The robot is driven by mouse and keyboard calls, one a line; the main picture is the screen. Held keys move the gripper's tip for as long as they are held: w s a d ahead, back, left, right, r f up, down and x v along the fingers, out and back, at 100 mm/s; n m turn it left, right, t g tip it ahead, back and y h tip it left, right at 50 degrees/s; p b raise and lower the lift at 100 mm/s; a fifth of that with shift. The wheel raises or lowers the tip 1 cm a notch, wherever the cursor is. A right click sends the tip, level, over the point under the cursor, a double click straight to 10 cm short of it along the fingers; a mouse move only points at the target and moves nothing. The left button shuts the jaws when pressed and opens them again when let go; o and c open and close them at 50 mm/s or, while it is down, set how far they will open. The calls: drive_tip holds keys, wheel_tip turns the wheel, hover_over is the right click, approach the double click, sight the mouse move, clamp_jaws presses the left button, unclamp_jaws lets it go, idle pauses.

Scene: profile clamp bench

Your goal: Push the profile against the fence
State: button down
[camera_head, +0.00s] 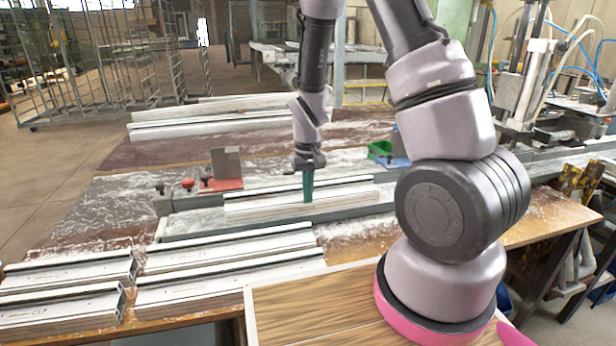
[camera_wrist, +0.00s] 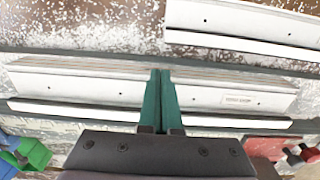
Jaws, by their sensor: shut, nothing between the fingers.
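The pale profile (camera_head: 260,208) lies lengthwise on the bench in the head view, alongside a long grey rail behind it that looks like the fence (camera_head: 190,202). In the wrist view the profile (camera_wrist: 80,83) runs across the picture on both sides of the fingers. My gripper (camera_head: 307,199) points down with its green fingers together and empty. The fingertips (camera_wrist: 160,74) overlap the profile's robot-side edge in the wrist view. The fingers hide a short middle part of the profile. Whether they touch it, and whether the profile touches the fence, I cannot tell.
Several other profiles (camera_head: 230,280) lie at the front left, and more (camera_head: 210,115) lie at the back. Bare bench top shows at the left.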

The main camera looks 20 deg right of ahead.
drive_tip(key=shift+w+r, duration=0.1)
drive_tip(key=shift+w, duration=1.95)
drive_tip(key=shift+w, duration=1.7)
